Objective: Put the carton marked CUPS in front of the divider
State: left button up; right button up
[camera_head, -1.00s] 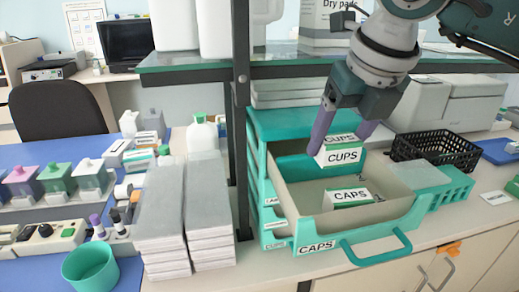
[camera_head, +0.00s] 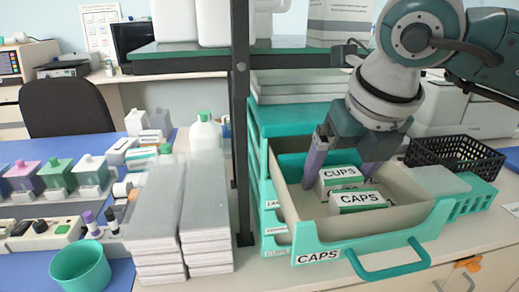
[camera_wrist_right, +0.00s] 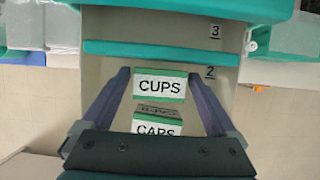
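The white and green carton marked CUPS (camera_head: 340,174) sits in the open drawer, behind the similar carton marked CAPS (camera_head: 358,198). It also shows in the right wrist view (camera_wrist_right: 160,85). The teal divider (camera_wrist_right: 165,48) crosses the drawer beyond the CUPS carton, with a strip of floor between them. My right gripper (camera_head: 343,172) is down in the drawer with one purple finger on each side of the CUPS carton. Narrow gaps show beside the carton in the wrist view, so the gripper looks open. My left gripper is not in view.
The drawer's front (camera_head: 385,240) carries a CAPS label and a teal handle. A black basket (camera_head: 455,155) stands to the right. Stacked grey slabs (camera_head: 207,210) and a dark post (camera_head: 240,120) stand to the left. A glass shelf (camera_head: 190,54) runs above and behind.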

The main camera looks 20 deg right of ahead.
jog(key=shift+o, duration=0.3)
jog(key=shift+r, duration=0.2)
jog(key=v, duration=1.1)
jog(key=shift+s+r, duration=0.25)
jog(key=shift+r, duration=0.1)
jog(key=shift+a, duration=0.1)
